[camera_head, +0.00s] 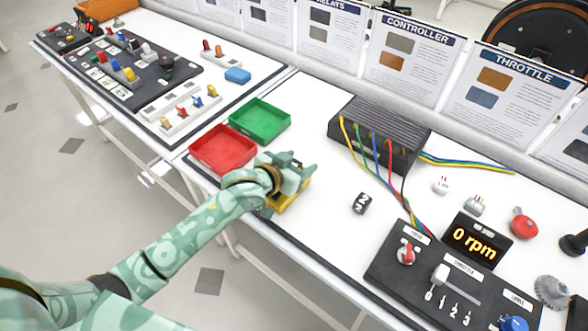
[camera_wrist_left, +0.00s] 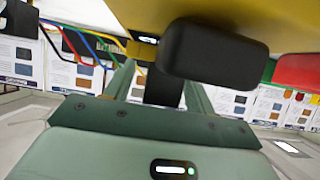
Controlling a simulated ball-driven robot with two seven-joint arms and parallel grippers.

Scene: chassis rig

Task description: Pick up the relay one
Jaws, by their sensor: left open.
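My left gripper (camera_head: 292,173) is open, low over the yellow tray (camera_head: 288,198), and hides most of that tray. The left wrist view looks upside down, with the yellow tray (camera_wrist_left: 230,15) filling the top. A dark rounded block (camera_wrist_left: 215,57) lies close to the camera there, by my fingers; I cannot tell whether it is a relay or a finger pad. A small black block (camera_head: 362,203) with white markings sits on the table to the right of my gripper; I cannot read its number surely. No label reading relay one is legible. My right gripper is not in view.
A red tray (camera_head: 222,147) and a green tray (camera_head: 260,121) stand left of and behind my gripper. A finned black controller box (camera_head: 378,130) with coloured cables stands to the right. A black control panel (camera_head: 425,275) with a 0 rpm display lies at the front right.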

